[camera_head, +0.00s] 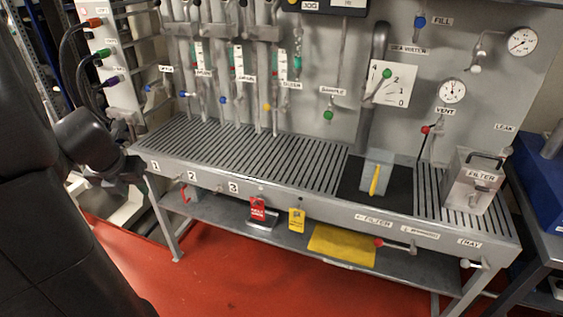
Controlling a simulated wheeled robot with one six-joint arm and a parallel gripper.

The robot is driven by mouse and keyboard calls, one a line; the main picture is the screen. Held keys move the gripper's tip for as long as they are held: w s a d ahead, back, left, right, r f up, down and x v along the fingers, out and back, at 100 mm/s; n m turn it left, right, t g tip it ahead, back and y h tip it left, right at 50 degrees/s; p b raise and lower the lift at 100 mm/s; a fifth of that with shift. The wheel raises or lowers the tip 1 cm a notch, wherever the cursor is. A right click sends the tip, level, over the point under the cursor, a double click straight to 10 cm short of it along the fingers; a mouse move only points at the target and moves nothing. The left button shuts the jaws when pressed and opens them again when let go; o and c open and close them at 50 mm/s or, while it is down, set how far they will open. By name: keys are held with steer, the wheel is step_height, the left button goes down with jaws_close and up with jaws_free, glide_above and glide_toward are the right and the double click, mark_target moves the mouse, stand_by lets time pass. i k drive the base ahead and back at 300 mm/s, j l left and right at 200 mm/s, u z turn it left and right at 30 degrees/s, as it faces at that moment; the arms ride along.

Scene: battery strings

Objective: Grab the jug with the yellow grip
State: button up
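The jug (378,160) is a clear grey, boxy container with a bright yellow grip (374,180) on its front side. It stands upright on a dark mat on the right half of the slatted bench. My black arm fills the left edge of the view. My gripper (130,185) seems to be the dark shape at the bench's left end, far to the left of the jug and apart from it. Its fingers are too dark and small to tell open from shut.
The slatted bench (240,150) has free room left of the jug. Behind rise a panel with pipes, valves and gauges (452,91). A yellow cloth (340,244) lies below.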

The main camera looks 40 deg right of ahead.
mark_target(376, 175)
steer(key=k+l+z, duration=0.1)
steer(key=l+z, duration=0.9)
steer(key=l, duration=0.6)
steer(key=i+l, duration=0.15)
steer(key=l, duration=0.4)
